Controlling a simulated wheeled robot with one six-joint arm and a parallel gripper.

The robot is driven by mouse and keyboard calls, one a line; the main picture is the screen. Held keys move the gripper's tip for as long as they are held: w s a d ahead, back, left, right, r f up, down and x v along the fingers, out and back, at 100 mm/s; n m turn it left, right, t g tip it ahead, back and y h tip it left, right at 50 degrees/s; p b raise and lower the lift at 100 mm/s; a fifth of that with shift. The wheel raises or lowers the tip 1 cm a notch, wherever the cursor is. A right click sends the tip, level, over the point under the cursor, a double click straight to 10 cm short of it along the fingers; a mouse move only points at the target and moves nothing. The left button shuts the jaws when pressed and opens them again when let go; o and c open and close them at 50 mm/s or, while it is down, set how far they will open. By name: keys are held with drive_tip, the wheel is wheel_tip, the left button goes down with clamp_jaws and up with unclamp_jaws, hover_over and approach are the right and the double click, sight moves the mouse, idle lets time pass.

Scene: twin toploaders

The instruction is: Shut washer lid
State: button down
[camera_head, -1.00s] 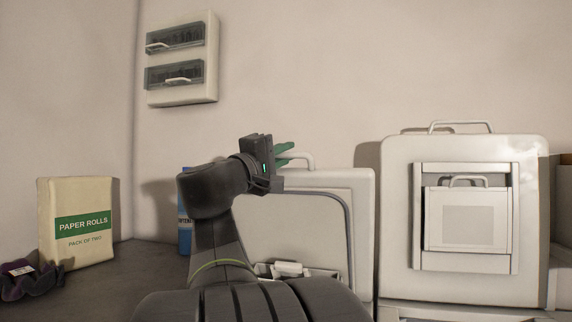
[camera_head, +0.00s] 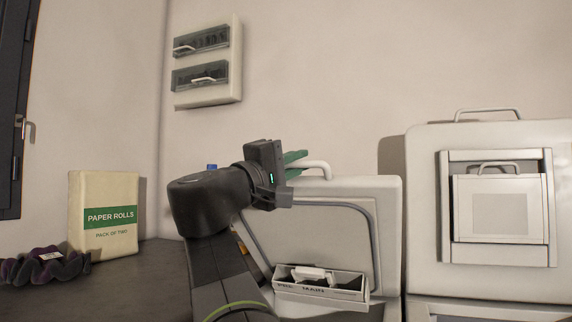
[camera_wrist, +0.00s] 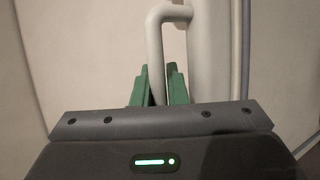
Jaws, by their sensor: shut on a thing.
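The left lid (camera_head: 389,220) is pale, with a grey seal on its inner face, and stands raised in the head view. Its white bar handle (camera_head: 318,166) is at the top edge and also shows in the wrist view (camera_wrist: 154,40). My gripper (camera_head: 296,161) has green fingers, which are shut on this handle. In the wrist view the green fingertips (camera_wrist: 159,78) sit around the lower end of the bar, partly hiding it. My arm covers the lid's left part. The opening below the lid is mostly hidden.
A small labelled tray (camera_head: 320,284) lies below the left lid. A paper rolls pack (camera_head: 105,213) and a dark scrunchie (camera_head: 45,266) are at left. A wall cabinet (camera_head: 236,60) hangs above.

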drive_tip(key=shift+s+r, duration=0.15)
drive_tip(key=c, duration=1.7)
unclamp_jaws()
drive_tip(key=shift+s+a, duration=0.1)
drive_tip(key=shift+a, duration=0.1)
drive_tip(key=p+v, duration=0.2)
drive_tip(key=v, duration=1.1)
drive_tip(key=shift+s+a+f, duration=0.15)
drive_tip(key=shift+s+f, duration=0.1)
drive_tip(key=shift+b+x, duration=1)
drive_tip(key=shift+x, duration=5.9)
